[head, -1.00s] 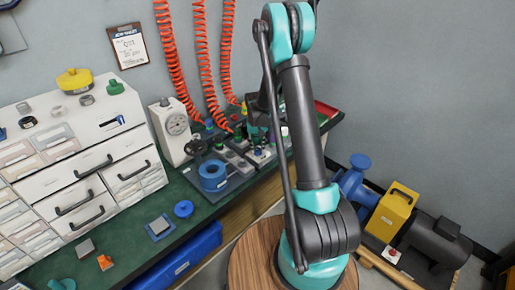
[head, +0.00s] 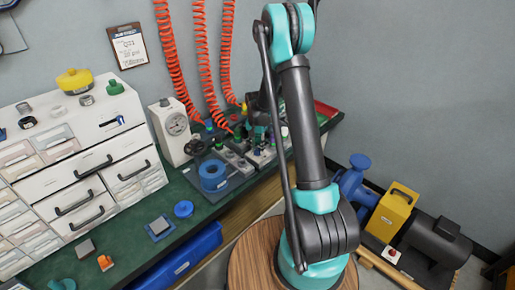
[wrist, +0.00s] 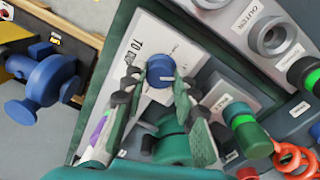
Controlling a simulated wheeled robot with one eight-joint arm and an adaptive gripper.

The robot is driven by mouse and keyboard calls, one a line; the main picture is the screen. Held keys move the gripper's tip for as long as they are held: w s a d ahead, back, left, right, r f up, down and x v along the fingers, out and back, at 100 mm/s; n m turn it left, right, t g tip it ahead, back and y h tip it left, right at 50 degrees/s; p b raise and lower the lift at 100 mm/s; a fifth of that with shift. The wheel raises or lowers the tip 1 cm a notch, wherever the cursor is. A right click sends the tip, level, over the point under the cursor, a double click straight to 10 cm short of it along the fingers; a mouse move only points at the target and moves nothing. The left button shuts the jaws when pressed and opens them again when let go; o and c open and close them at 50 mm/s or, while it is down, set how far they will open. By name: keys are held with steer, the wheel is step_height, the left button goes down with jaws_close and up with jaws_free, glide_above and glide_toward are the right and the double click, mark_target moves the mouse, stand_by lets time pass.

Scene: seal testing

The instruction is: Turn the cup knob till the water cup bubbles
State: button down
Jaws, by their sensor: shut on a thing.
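In the wrist view a round blue knob (wrist: 160,68) with a white line stands on a pale plate (wrist: 138,52) with lettering that starts "TO". The tips of my gripper (wrist: 157,84) are on either side of the knob, shut on it. I take this to be the cup knob; its label is only partly readable. In the head view my gripper is small and partly hidden behind my arm, over the bench fixtures.
A grey block (wrist: 262,22) labelled "OUTER" and a green-capped fitting (wrist: 246,128) stand close on the right in the wrist view. Red coiled hoses (head: 207,70) hang behind the bench. A blue ring (head: 212,176) and a dial gauge (head: 172,130) stand left of the fixtures.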

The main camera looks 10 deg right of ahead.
mark_target(257, 149)
steer(key=c, duration=1.2)
jaws_free()
steer(key=shift+r, duration=0.1)
steer(key=r, duration=1.1)
steer(key=shift+w+a+r, duration=0.15)
steer(key=shift+a+r, duration=0.05)
steer(key=shift+r, duration=0.2)
steer(key=s+d+r+n+t, duration=0.1)
steer(key=s+d+r+n, duration=0.15)
steer(key=s, duration=0.55)
steer(key=s+d+r+n+t, duration=0.1)
steer(key=s+r, duration=0.2)
steer(key=s, duration=0.5)
steer(key=s+f+n, duration=0.1)
steer(key=s, duration=0.4)
steer(key=s+d+f+n+t, duration=0.1)
steer(key=s, duration=0.4)
steer(key=s+f+n+t, duration=0.1)
steer(key=s, duration=0.4)
steer(key=shift+s+d+n, duration=0.15)
steer(key=shift+s+n, duration=0.1)
